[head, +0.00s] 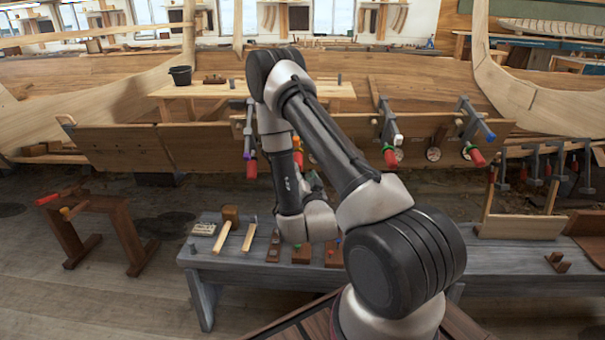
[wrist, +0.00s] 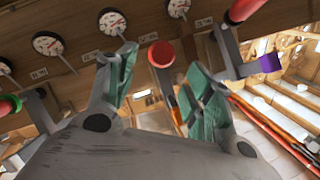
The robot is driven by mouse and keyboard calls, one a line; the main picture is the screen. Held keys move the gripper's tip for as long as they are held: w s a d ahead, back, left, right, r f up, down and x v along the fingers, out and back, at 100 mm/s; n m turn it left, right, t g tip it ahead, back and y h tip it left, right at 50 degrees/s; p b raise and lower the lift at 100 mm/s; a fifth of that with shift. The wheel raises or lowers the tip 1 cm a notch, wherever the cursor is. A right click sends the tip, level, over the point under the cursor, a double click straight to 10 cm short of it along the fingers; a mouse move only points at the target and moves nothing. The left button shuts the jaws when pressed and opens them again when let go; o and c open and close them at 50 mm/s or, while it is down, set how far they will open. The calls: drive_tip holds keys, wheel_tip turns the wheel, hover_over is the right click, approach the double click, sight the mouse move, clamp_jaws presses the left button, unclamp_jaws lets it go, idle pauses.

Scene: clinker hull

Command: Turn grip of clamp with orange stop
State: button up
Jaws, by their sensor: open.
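The clamp with the orange stop (head: 296,141) hangs on the hull plank in the head view, partly hidden behind my arm. In the wrist view a round red grip end (wrist: 161,54) shows between my fingertips. My gripper (wrist: 160,68) is open, one green-padded finger on each side of the grip. I see no clear contact. In the head view my gripper is mostly hidden by my arm.
The purple-stop clamp (wrist: 270,63) is close to the right finger. The green-stop clamp (wrist: 12,104) is at the left. Several dial gauges (wrist: 112,22) line the plank.

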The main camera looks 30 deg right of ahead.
drive_tip(key=shift+o, duration=0.4)
drive_tip(key=w+a+r+n, duration=0.1)
drive_tip(key=w+a+r, duration=0.15)
drive_tip(key=a, duration=0.25)
drive_tip(key=w+d+n+h, duration=0.1)
drive_tip(key=d, duration=0.1)
drive_tip(key=w+d+f+n+g+h, duration=0.1)
drive_tip(key=w+d+n, duration=0.1)
drive_tip(key=d, duration=0.1)
drive_tip(key=w+d+f+n+g+h, duration=0.1)
drive_tip(key=w+d+h, duration=0.1)
drive_tip(key=shift+w+d+f, duration=0.2)
drive_tip(key=shift+f, duration=0.05)
drive_tip(key=c, duration=1)
